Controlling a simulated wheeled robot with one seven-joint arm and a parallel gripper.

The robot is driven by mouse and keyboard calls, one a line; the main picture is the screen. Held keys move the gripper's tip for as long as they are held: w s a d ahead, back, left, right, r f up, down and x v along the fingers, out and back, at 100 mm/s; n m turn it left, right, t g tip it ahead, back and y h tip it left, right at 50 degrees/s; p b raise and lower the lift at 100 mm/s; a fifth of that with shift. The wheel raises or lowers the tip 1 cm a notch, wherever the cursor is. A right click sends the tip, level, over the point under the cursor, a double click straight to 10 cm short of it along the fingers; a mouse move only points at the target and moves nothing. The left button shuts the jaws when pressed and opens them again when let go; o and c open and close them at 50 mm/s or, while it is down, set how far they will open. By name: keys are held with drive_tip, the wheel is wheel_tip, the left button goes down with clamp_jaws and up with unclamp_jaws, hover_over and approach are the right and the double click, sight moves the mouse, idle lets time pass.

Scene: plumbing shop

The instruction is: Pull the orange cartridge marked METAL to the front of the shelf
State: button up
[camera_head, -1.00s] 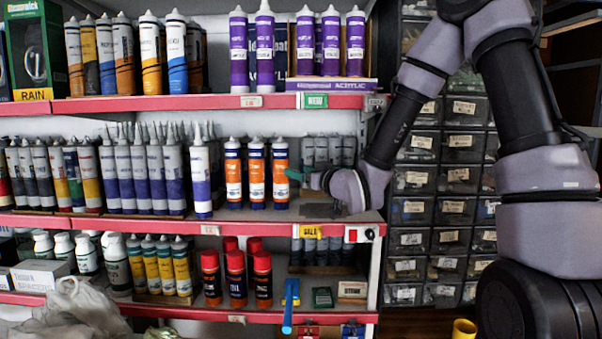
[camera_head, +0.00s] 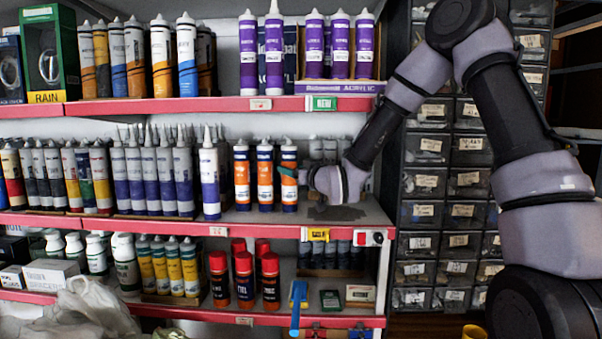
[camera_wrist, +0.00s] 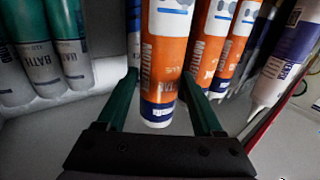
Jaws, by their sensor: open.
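Three orange cartridges with white and blue bands stand upright in a row on the middle shelf (camera_head: 255,219). The rightmost orange cartridge (camera_head: 289,190) is the one at my gripper. My gripper (camera_head: 291,172) comes from the right, with a green finger across the near side of this cartridge. In the wrist view the same cartridge (camera_wrist: 166,65) stands between my open fingers (camera_wrist: 163,92), with a gap visible on each side. The other two orange cartridges (camera_wrist: 205,50) are to its right there. I cannot read the word METAL surely on any label.
A white and purple cartridge (camera_head: 210,180) stands left of the orange row. Grey-and-green BATH cartridges (camera_wrist: 72,55) are close to the left finger in the wrist view. The shelf above (camera_head: 200,104) limits height. The shelf right of the row has bare room (camera_head: 350,213).

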drive_tip(key=shift+x, duration=0.95)
clamp_jaws()
